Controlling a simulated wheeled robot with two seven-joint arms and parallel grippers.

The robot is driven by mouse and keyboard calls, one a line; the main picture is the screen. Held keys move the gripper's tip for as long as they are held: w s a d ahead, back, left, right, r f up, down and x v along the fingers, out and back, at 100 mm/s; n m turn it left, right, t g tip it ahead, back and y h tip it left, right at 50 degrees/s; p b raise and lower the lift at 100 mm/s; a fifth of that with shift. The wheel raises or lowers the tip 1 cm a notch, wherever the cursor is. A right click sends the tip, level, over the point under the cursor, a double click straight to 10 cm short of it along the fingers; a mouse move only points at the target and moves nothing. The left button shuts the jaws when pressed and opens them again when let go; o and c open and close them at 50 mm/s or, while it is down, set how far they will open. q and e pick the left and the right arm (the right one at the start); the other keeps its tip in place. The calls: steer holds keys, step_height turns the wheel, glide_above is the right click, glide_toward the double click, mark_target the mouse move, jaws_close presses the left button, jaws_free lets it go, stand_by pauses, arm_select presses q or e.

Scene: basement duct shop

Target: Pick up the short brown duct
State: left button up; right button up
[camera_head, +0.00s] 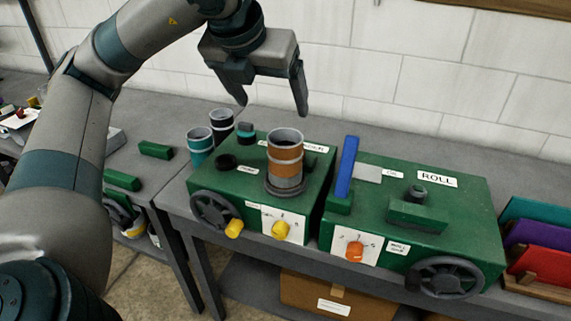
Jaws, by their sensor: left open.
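The short brown duct (285,156) is an open cylinder with brown bands and grey rims. It stands upright on a round grey seat on top of the left green machine (318,188). My left gripper (272,108) is open and empty, with its fingers pointing down. It is above and behind the duct in the picture, apart from it. My right gripper does not show.
A teal duct (200,146) and a dark duct (222,126) stand behind the left machine. The green machine labelled ROLL (465,210) has an upright blue bar (347,166). Coloured panels (535,240) stand at the right. Bare bench lies behind the machines.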

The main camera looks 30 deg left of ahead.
arm_select(q)
steer(key=shift+d+x, duration=0.35)
steer(key=shift+x, duration=2.35)
steer(key=p, duration=0.2)
glide_toward(288, 145)
steer(key=shift+w+d+f, duration=0.25)
steer(key=shift+w+f, duration=0.05)
steer(key=shift+f, duration=0.35)
steer(key=shift+w+a+f+p, duration=0.3)
steer(key=shift+w+f+p, duration=0.1)
steer(key=shift+p, duration=0.45)
steer(key=p+x, duration=0.1)
steer(key=x, duration=0.1)
steer(key=shift+w+a+f+p, duration=0.15)
steer(key=shift+a+f+p, duration=0.1)
steer(key=shift+f+p, duration=0.1)
steer(key=shift+w+f, duration=0.3)
steer(key=shift+f, duration=0.2)
